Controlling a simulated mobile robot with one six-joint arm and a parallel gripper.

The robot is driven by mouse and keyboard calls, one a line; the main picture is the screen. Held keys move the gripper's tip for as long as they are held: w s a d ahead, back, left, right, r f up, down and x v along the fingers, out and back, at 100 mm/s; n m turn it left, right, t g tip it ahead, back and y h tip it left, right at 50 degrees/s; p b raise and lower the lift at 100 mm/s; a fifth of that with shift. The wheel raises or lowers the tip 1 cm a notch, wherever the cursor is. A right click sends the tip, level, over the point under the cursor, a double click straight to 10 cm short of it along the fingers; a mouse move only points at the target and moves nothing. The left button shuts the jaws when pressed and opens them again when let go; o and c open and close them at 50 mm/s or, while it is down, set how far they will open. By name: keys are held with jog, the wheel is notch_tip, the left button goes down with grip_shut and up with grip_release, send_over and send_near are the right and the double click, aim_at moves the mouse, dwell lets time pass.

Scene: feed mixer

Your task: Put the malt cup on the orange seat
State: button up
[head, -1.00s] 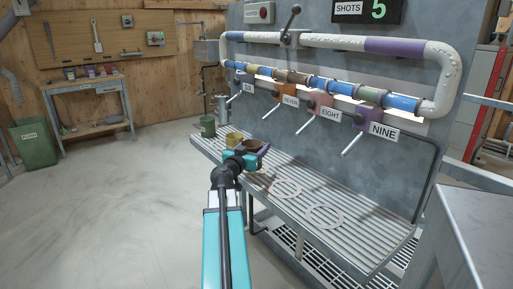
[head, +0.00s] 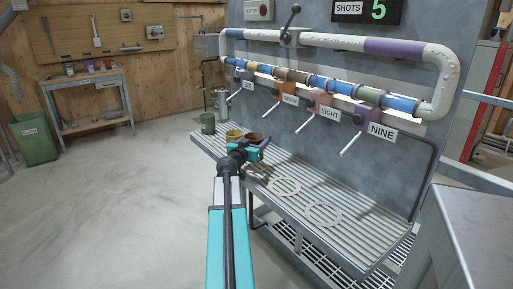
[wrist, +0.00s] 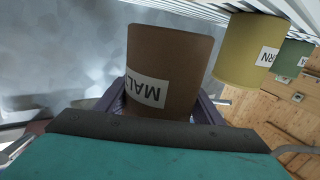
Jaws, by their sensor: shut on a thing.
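The malt cup (wrist: 172,62) is brown with a white label, seen upside down in the wrist view. My gripper (wrist: 160,108) is shut on it, with purple fingers on both sides. In the head view the malt cup (head: 254,137) shows just beyond my gripper (head: 250,150), over the far part of the slatted bench. Whether it touches the bench is unclear. I cannot make out an orange seat. Pale ring seats (head: 284,187) (head: 322,214) lie on the nearer bench. The bench below the orange SEVEN valve (head: 288,87) is partly hidden by my gripper.
A yellow cup (head: 234,134) stands close left of the malt cup, with a green cup (head: 207,123) farther left. Valve handles (head: 351,143) hang over the bench (head: 362,236). A grey block (head: 475,230) stands at right.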

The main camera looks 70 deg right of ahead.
jog(key=shift+w+d, duration=0.1)
jog(key=shift+d, duration=0.4)
jog(key=shift+a+f, duration=0.1)
jog(key=shift+f, duration=1.7)
jog(key=shift+f, duration=0.15)
jog(key=o, duration=1)
jog(key=shift+o, duration=0.2)
jog(key=shift+r+p, duration=0.2)
jog(key=shift+p, duration=0.1)
jog(key=shift+w+a+b, duration=0.2)
jog(key=shift+a+b, duration=0.25)
jog(key=shift+a, duration=2.55)
jog(key=shift+w+a+b, duration=0.2)
jog(key=shift+a+b, duration=0.2)
jog(key=shift+a, duration=2.6)
